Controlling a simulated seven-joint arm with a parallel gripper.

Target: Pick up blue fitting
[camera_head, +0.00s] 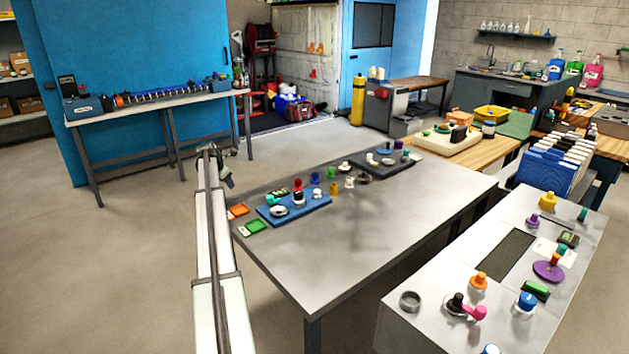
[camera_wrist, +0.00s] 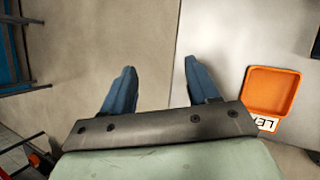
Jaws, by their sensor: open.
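A small blue piece (camera_head: 315,178), likely the blue fitting, stands on the grey table (camera_head: 400,220) behind the blue board, among other small coloured parts. It is too small to make out in detail. My gripper (camera_head: 229,183) is off the table's left edge, well to the left of the blue piece. In the wrist view my gripper (camera_wrist: 160,68) has its two blue-grey fingers wide apart with nothing between them, over bare floor. The blue piece does not show in the wrist view.
An orange tray (camera_wrist: 272,92) with a label lies at the table corner, beside a green tray (camera_head: 257,226). A blue board (camera_head: 315,208) and a dark board (camera_head: 408,164) carry several parts. The table's front and right are clear. A light bench (camera_head: 440,285) stands right.

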